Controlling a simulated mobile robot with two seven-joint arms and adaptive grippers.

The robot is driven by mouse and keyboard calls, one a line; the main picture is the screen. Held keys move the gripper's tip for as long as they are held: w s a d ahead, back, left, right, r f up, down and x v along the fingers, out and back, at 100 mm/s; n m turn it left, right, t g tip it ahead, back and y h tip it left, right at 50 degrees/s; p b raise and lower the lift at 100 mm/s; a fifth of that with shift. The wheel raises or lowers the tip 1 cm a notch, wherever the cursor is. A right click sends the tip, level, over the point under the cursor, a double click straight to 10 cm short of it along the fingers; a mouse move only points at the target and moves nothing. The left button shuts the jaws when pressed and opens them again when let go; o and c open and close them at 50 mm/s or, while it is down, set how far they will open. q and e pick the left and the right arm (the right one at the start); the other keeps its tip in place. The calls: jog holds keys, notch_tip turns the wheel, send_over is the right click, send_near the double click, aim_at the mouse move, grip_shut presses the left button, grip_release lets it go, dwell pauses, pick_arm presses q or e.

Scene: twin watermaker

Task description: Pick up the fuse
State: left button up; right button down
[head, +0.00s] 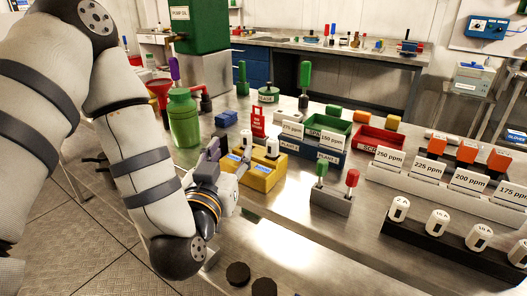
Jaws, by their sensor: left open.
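Several white cylinders with small dark labels, which look like fuses (399,209), stand in a black rack (447,246) at the lower right. Two more white cylinders (272,147) stand upright in a yellow block (262,178) at the middle of the bench. I cannot tell which one is the fuse of the task. My left gripper (228,159) is open at the left end of the yellow block, its fingers pointing away from me. It partly hides the block, and I cannot tell whether it touches it. My right gripper is out of view.
A green bottle (183,118) stands left of the block. A grey stand with green and red knobs (330,201) is to its right. Green (337,124) and red bins (382,138) stand behind. Black round pieces (238,274) lie near the front edge. The bench between is clear.

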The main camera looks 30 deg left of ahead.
aim_at(245, 136)
pick_arm(q)
jog(key=shift+w+a+f+b, duration=0.2)
jog(key=shift+w+f+b, duration=0.15)
jog(key=shift+w, duration=0.3)
jog(key=shift+w+a+f+b, duration=0.15)
jog(key=shift+w+f+b, duration=0.1)
jog(key=shift+w+f, duration=0.3)
jog(key=x, duration=0.4)
jog(key=r+x, duration=0.1)
jog(key=x, duration=0.1)
jog(key=shift+w+d, duration=0.2)
jog(key=shift+w, duration=0.25)
grip_shut()
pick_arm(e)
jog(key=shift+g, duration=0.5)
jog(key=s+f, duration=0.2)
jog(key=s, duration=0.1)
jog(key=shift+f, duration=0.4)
